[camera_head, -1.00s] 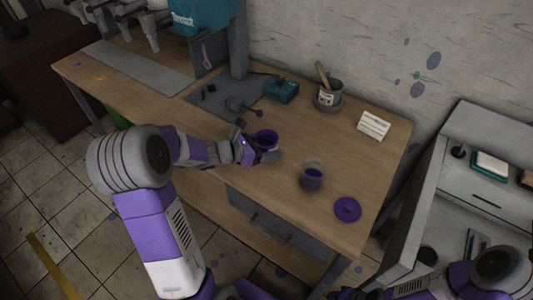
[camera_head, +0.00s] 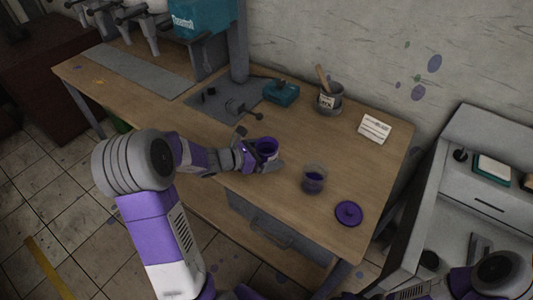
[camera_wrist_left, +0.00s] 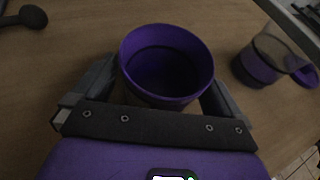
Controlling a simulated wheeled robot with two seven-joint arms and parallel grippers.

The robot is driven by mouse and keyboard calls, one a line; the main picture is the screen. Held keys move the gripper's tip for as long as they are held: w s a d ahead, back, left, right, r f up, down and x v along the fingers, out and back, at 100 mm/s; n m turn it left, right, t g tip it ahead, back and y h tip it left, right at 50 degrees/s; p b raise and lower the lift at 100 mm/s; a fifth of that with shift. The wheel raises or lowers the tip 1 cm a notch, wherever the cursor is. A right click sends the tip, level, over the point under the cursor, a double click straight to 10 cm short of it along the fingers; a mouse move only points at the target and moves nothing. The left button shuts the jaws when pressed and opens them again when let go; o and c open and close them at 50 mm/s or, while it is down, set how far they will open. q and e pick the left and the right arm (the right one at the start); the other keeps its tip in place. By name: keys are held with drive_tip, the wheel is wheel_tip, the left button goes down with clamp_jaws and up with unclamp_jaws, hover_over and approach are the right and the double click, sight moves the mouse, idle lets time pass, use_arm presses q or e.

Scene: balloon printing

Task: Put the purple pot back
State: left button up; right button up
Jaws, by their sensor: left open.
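The purple pot (camera_head: 268,146) stands on the wooden table near its front edge, its open top facing up. My left gripper (camera_head: 263,157) is around it with its jaws open. In the left wrist view the pot (camera_wrist_left: 167,58) sits between the two fingers (camera_wrist_left: 160,98), its dark inside showing. Whether either finger touches the pot I cannot tell. A clear cup with purple in its lower part (camera_head: 314,180) stands to the right, and a round purple lid (camera_head: 348,213) lies beyond it. My right gripper does not show; only part of that arm is at the lower right.
Behind the pot are a teal box (camera_head: 281,92), a grey container with a wooden-handled tool (camera_head: 328,98) and a white card (camera_head: 375,129). A grey stand with a teal machine (camera_head: 204,18) is at the back left. The table middle between pot and card is clear.

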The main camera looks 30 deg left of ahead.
use_arm(q)
drive_tip(key=p+v, duration=0.3)
drive_tip(key=v, duration=0.8)
drive_tip(key=shift+w, duration=0.1)
drive_tip(key=shift+s+a+r, duration=0.25)
drive_tip(key=shift+s+a, duration=0.05)
drive_tip(key=shift+s, duration=0.25)
drive_tip(key=shift+f, duration=0.1)
